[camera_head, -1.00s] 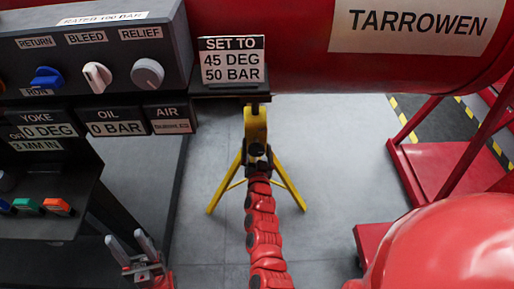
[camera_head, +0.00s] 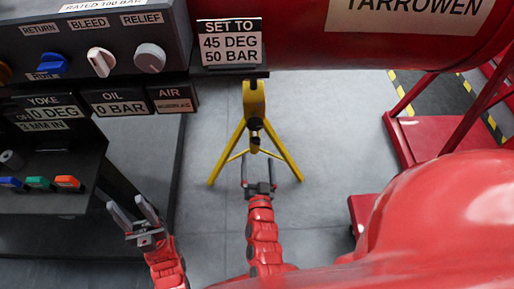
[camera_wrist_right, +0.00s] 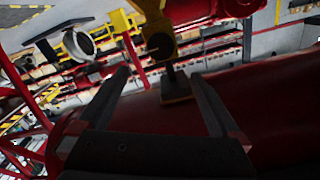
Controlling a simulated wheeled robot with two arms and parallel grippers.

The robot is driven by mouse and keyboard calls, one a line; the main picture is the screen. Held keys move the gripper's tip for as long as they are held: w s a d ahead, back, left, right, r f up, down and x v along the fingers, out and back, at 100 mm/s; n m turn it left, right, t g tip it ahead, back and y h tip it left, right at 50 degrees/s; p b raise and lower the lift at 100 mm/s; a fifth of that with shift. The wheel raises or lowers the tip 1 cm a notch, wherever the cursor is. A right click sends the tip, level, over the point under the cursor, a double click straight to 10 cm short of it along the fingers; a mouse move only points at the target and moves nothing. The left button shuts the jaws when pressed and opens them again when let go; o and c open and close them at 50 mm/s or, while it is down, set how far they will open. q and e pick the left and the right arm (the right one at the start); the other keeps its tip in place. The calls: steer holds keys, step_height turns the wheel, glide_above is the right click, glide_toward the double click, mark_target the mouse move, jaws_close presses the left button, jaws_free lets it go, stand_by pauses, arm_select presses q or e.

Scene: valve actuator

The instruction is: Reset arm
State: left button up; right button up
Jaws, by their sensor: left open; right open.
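My right gripper (camera_head: 258,166) is open and empty at the end of the red right arm, in front of and below the yellow stand (camera_head: 254,100). In the right wrist view its two fingers (camera_wrist_right: 160,85) are spread. A yellow piece with a dark foot (camera_wrist_right: 175,85) shows beyond them. I cannot tell from the head view whether the right fingertips touch the stand.
The control panel (camera_head: 75,25) has blue, white and grey knobs. Below it are gauges reading 0 DEG and 0 BAR, and a button box (camera_head: 45,205). A sign (camera_head: 230,42) reads 45 DEG, 50 BAR. A red tank (camera_head: 290,35) spans the top. Grey floor (camera_head: 330,140) is clear.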

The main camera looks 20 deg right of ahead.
steer(key=shift+s+a, duration=0.1)
steer(key=shift+s, duration=0.2)
steer(key=shift+r, duration=0.1)
